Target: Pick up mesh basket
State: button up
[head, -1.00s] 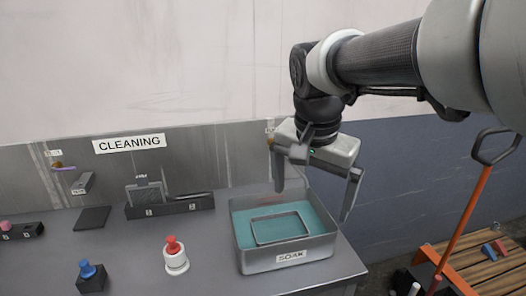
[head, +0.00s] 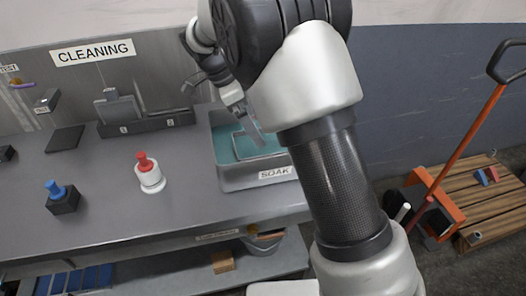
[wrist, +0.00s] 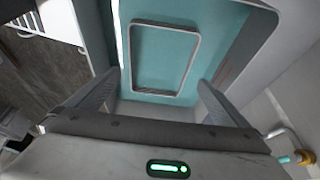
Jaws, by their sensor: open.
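A grey metal tub (head: 236,183) labelled SOAK holds teal liquid and stands at the right end of the counter. A thin rectangular rim, which looks like the mesh basket (wrist: 136,58), lies inside the tub in the wrist view. In the head view only a left part of this rim (head: 238,146) shows, as my arm covers the rest. My gripper (wrist: 160,86) is open and empty, its two fingers spread above the tub, with the basket rim ahead of and between them. In the head view my gripper (head: 240,105) is partly hidden by my arm.
A white pot with a red knob (head: 149,172) and a black block with a blue knob (head: 62,197) stand left of the tub. A dark rack (head: 147,125) stands behind. A wooden pallet (head: 490,210) and an orange-handled tool (head: 464,140) are at the right.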

jog(key=x, duration=0.4)
jog(key=shift+f, duration=0.2)
jog(key=shift+x, duration=2.65)
jog(key=shift+s+a+f, duration=0.1)
jog(key=shift+a, duration=0.05)
jog(key=c, duration=0.8)
